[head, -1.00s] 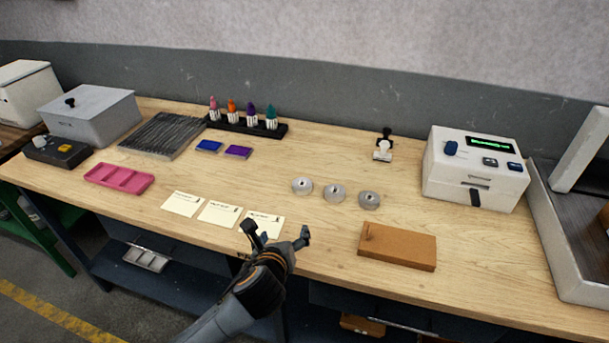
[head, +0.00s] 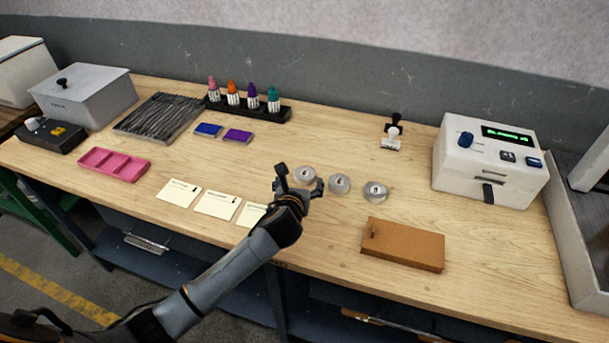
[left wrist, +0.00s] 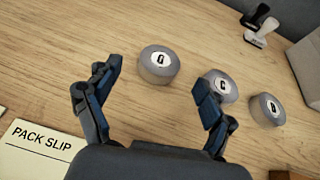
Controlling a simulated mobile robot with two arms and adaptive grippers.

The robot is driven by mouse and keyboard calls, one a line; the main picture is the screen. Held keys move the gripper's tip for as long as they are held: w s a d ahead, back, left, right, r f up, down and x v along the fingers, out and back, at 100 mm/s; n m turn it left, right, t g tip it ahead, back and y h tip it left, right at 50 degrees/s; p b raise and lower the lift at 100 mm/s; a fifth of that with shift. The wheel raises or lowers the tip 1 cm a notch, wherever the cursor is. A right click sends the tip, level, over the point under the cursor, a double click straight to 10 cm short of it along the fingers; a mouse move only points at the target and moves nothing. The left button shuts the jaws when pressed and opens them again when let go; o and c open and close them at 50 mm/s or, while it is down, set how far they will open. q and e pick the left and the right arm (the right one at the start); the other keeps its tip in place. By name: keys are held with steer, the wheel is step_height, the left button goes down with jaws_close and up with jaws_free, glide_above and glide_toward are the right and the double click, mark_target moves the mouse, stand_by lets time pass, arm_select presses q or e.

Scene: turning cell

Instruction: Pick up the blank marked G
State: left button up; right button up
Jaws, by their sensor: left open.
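Three grey round blanks stand in a row on the wooden bench. In the left wrist view, the left blank (left wrist: 159,64) has a letter like Q or G, the middle blank (left wrist: 219,87) one like C or G, and the right blank (left wrist: 267,109) one like D or O. I cannot read them surely. The head view shows the left (head: 305,174), middle (head: 339,184) and right (head: 376,192) blanks. My left gripper (head: 299,179) is open and empty, at the near side of the left blank. One finger overlaps the middle blank in the wrist view. My right gripper is not in view.
Several pack slips (head: 218,205) lie left of the gripper; the arm partly covers one. A brown block (head: 403,245) lies front right. A white device (head: 490,165) and a stamp (head: 392,136) stand beyond the blanks. The pink tray (head: 114,164) is far left.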

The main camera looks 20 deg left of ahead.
mark_target(304, 175)
arm_select(q)
steer(key=x, duration=0.5)
steer(key=shift+s+f, duration=0.1)
steer(key=shift+f, duration=0.05)
steer(key=shift+s, duration=0.1)
steer(key=c, duration=1.4)
